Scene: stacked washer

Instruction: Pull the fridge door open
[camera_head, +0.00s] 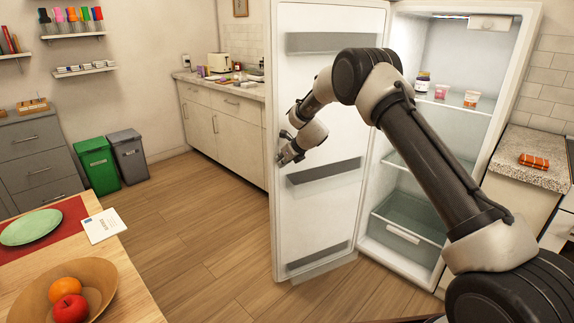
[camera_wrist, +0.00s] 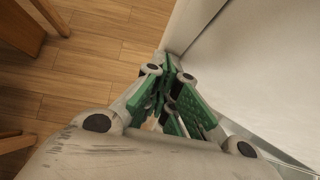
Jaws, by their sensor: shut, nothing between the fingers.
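The white fridge door (camera_head: 318,95) stands wide open, its inner side with grey shelves facing the head camera. The fridge body (camera_head: 465,60) is open behind my arm. My gripper (camera_head: 283,161) is at the door's free left edge, in front of its inner side in the head view. In the wrist view my gripper (camera_wrist: 168,100) shows green finger pads close together and empty. A pale door surface (camera_wrist: 255,70) lies just right of the fingers. Whether the fingers touch the door cannot be told. The handle is not visible.
The table (camera_head: 140,290) with a fruit bowl (camera_head: 100,275) is at the lower left. A counter (camera_head: 225,120) stands behind the door. Green (camera_head: 97,165) and grey (camera_head: 128,157) bins are at the far left. Wooden floor (camera_head: 200,240) is clear between table and door.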

